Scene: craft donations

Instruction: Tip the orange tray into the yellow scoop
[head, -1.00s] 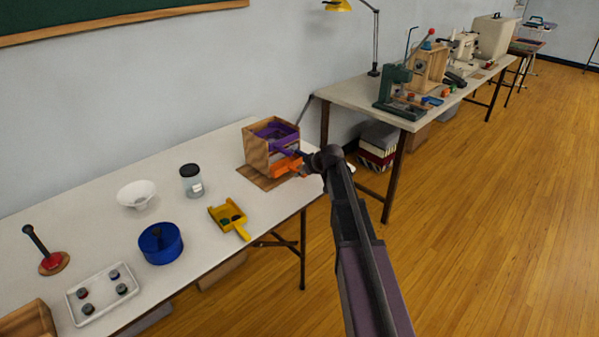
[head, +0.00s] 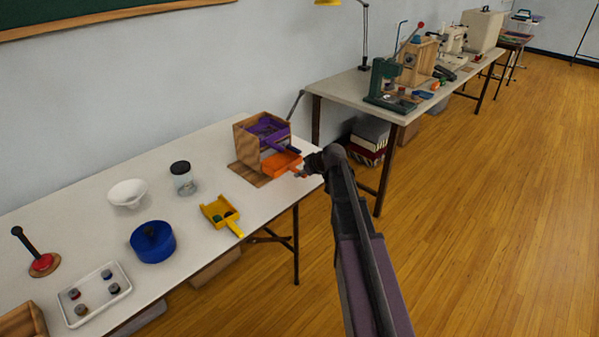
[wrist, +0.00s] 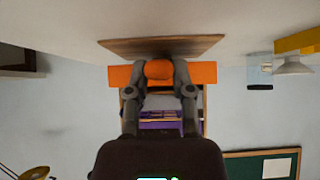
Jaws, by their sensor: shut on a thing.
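The orange tray (head: 279,162) sticks out from the lower front of a small wooden cabinet (head: 247,148). It also shows in the wrist view (wrist: 205,73). My gripper (head: 303,172) is shut on the orange tray's rounded handle, and the fingers (wrist: 159,72) are on both sides of it in the wrist view. The tray looks about level; its contents cannot be made out. The yellow scoop (head: 229,221) lies on the table left of the tray, its handle toward the front edge. A few small dark and green pieces lie in it. Part of it shows in the wrist view (wrist: 300,42).
A purple tray (head: 268,131) sits above the orange one in the cabinet. A wooden board (head: 246,176) lies under it. A lidded jar (head: 184,182), white bowl (head: 128,194) and blue tin (head: 152,246) stand left of the scoop. Bare table lies between board and scoop.

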